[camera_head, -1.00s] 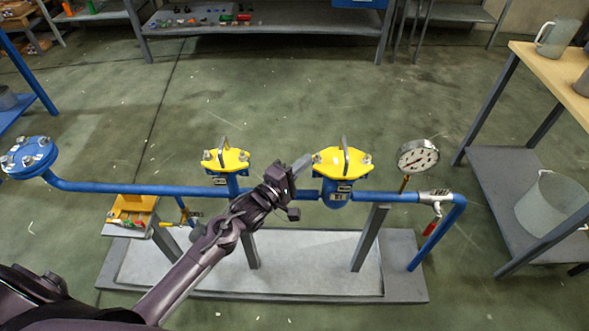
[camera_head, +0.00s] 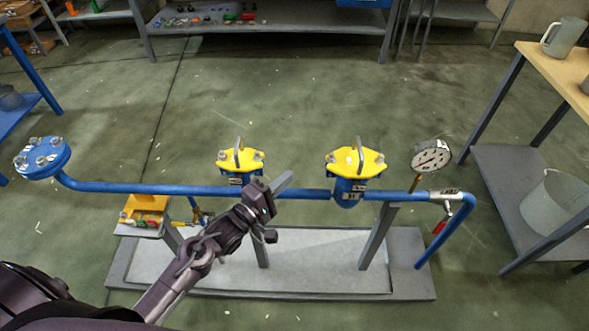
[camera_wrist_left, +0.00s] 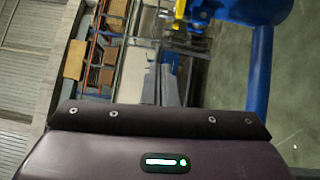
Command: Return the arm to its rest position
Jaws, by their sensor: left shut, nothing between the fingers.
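My left arm comes in from the lower left in the head view. Its gripper (camera_head: 281,182) is shut and empty, in front of the blue pipe (camera_head: 120,187) between the two yellow-topped housings. The left yellow-topped housing (camera_head: 240,160) is just behind and left of the gripper. The right yellow-topped housing (camera_head: 354,163) stands apart to its right. In the left wrist view, the dark gripper body (camera_wrist_left: 160,150) fills the bottom, with a blue pipe part (camera_wrist_left: 262,70) at the right. My right gripper does not show.
A pressure gauge (camera_head: 430,156) and a red-handled valve (camera_head: 440,226) are at the pipe's right end. A blue flange (camera_head: 42,157) ends the pipe at left. The rig stands on a grey base (camera_head: 410,288). A wooden-topped table (camera_head: 560,66) is at right.

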